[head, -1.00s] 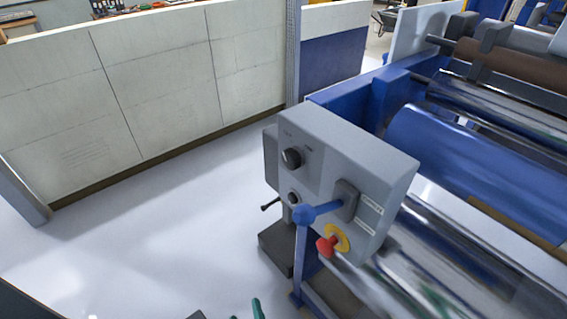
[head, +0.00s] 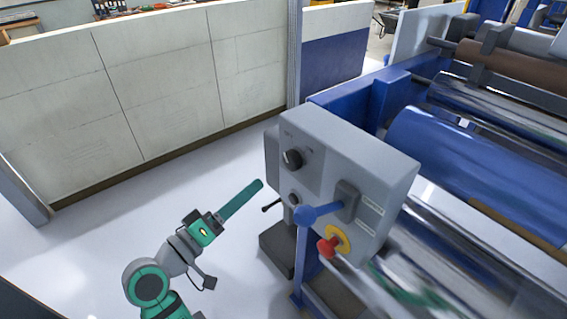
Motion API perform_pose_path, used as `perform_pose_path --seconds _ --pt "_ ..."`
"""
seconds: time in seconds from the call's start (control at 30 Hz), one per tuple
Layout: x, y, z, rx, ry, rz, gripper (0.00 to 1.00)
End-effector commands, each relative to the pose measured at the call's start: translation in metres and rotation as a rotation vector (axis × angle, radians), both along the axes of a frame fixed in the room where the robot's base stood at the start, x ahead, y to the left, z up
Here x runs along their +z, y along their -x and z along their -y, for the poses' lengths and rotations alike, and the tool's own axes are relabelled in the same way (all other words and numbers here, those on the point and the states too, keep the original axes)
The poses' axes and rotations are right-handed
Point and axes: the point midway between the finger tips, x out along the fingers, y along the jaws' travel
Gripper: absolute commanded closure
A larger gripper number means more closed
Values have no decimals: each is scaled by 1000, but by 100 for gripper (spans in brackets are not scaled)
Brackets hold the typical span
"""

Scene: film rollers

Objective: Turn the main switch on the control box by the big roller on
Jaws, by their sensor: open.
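The grey control box (head: 345,150) stands at the near end of the big roller (head: 470,165). A large black rotary knob (head: 292,160), which looks like the main switch, is at the upper left of its front panel. The small marks around it are too small to read, so its setting is unclear. My gripper (head: 259,185), with green fingers, is to the left of the box and below the knob, pointing up and right toward it. It is open and empty, its fingers overlapping in this view. It appears apart from the box.
A black handle (head: 268,206) juts out left of the box. White floor lies open toward the pale partition (head: 150,90).

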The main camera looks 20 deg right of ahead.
Motion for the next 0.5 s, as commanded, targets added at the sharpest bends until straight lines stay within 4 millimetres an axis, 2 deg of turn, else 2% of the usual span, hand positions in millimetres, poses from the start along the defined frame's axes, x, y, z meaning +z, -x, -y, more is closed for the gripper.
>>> perform_pose_path --seconds 0.03,0.2,0.37,0.5 --pt "16 3 -2 -38 -18 23 42" --pt "47 18 -3 -150 -68 63 42" --pt "57 24 -3 -193 -91 77 42" --pt "58 22 7 -201 -93 78 42"
